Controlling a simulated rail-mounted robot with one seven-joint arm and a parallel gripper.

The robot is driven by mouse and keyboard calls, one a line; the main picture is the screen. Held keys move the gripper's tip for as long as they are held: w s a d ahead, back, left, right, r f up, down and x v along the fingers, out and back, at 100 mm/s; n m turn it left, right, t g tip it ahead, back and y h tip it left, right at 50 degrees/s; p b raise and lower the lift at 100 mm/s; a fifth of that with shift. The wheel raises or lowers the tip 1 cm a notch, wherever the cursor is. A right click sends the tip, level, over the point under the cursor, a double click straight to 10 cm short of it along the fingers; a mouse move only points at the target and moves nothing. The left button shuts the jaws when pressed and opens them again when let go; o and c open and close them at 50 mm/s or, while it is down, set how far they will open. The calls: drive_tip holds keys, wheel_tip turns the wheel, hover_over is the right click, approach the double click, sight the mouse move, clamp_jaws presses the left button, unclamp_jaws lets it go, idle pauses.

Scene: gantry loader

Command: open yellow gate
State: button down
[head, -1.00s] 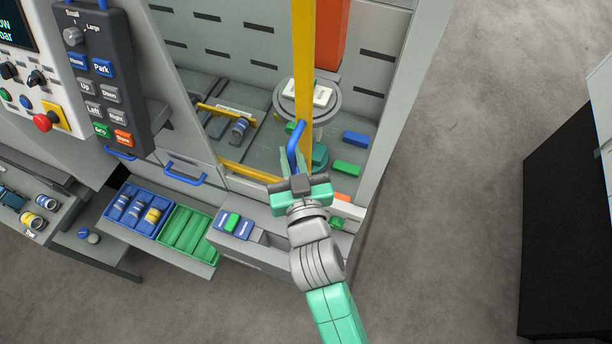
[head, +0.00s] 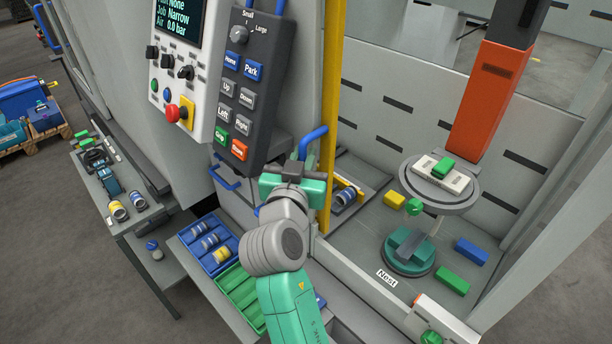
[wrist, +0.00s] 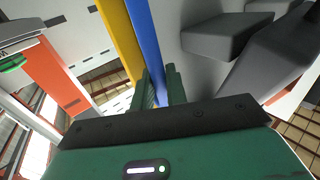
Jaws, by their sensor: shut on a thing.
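The yellow gate shows as a tall yellow upright bar (head: 331,110) at the left side of the machine opening, close to the control panel. Its blue handle (head: 314,136) stands out on the bar's left side. My gripper (head: 297,165) is shut on the blue handle; its fingers are partly hidden in the head view. In the wrist view, the green fingers (wrist: 161,86) close around the blue handle (wrist: 143,38), with the yellow bar (wrist: 119,38) beside it. The opening to the right of the bar is uncovered.
The dark button pendant (head: 255,85) hangs close to the left of my gripper. Inside the machine are a round chuck (head: 440,190) with a green piece, an orange column (head: 484,95) and loose blocks. Blue (head: 190,236) and green trays sit below left.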

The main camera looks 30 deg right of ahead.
drive_tip(key=shift+w, duration=0.2)
drive_tip(key=c, duration=1.5)
unclamp_jaws()
drive_tip(key=v, duration=0.8)
